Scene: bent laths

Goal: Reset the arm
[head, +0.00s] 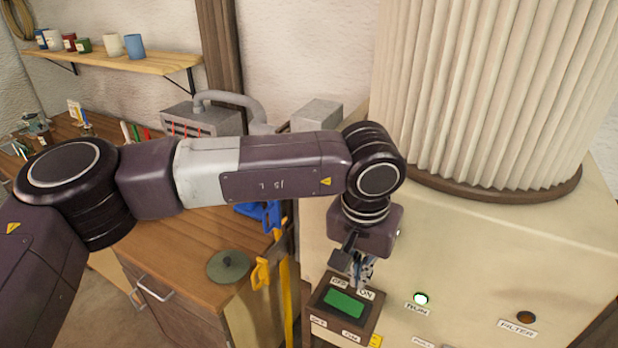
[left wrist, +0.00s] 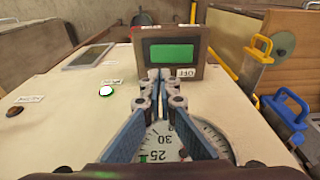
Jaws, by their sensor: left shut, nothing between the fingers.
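My left arm reaches in from the left across the head view, bent down at the wrist. My left gripper (head: 362,272) hangs over the cream machine cabinet (head: 465,255), just behind a dark-framed box with a green panel (head: 344,303). In the left wrist view the gripper's fingers (left wrist: 160,78) are together and empty, pointing at the same box (left wrist: 196,49). Whether the tips touch the box I cannot tell. A round dial gauge (left wrist: 158,148) lies below the fingers, partly hidden by them. My right gripper is not in view.
A lit green lamp (head: 420,298) and a dark lamp (head: 526,317) sit on the cabinet. A big pleated filter (head: 490,90) stands at the back right. A wooden bench (head: 190,240) with yellow- and blue-handled tools (head: 262,273) is at left, partly under my arm.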

